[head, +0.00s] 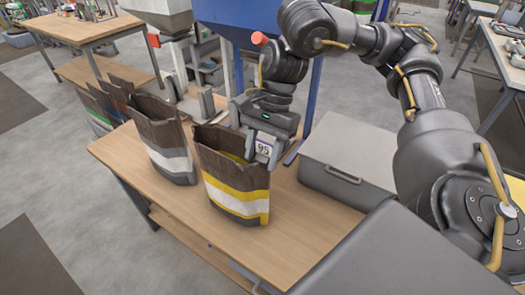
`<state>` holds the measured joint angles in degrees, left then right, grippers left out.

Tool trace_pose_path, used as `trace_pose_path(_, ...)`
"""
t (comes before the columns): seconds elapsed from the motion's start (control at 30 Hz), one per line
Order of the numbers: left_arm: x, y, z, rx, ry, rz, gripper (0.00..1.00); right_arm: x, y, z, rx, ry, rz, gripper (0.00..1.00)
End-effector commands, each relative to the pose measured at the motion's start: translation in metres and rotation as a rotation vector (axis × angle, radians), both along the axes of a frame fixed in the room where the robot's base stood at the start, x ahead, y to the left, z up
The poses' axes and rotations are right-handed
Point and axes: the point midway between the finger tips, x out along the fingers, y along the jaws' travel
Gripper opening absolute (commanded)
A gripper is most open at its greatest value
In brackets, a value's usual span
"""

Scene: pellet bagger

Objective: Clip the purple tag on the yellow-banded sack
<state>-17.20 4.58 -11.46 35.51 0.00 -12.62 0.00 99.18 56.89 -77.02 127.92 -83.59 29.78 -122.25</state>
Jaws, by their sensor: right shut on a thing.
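The yellow-banded sack (234,195) stands upright and open-topped on the wooden table, brown with yellow and white bands. My right gripper (262,150) points down at the right side of the sack's top rim. It is shut on the tag (264,148), a small white and purple piece with "95" on it. The tag is at the sack's upper right edge; I cannot tell whether it touches the rim. My left gripper is not in view.
A white-banded sack (163,150) stands to the left, with more sacks behind it, one with a green band (99,121). A grey lidded box (347,162) is on the right. A blue machine (240,22) stands behind. The table's front (215,238) is clear.

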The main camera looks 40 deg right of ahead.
Motion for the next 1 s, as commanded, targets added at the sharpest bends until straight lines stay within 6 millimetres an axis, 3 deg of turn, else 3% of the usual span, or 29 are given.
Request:
trace_pose_path(0.43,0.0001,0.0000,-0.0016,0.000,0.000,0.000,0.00,-0.0023,-0.0012,-0.0061,-0.008,0.011,0.001,0.14)
trace_pose_path(0.47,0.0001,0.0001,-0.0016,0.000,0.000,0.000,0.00,-0.0023,-0.0012,-0.0061,-0.008,0.011,0.001,0.48)
trace_pose_path(0.63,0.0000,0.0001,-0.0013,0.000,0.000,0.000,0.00,-0.0016,-0.0008,-0.0045,-0.006,0.009,0.001,0.70)
trace_pose_path(1.0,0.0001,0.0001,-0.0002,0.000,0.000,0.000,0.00,0.0002,-0.0021,0.0022,-0.004,0.002,-0.001,0.70)
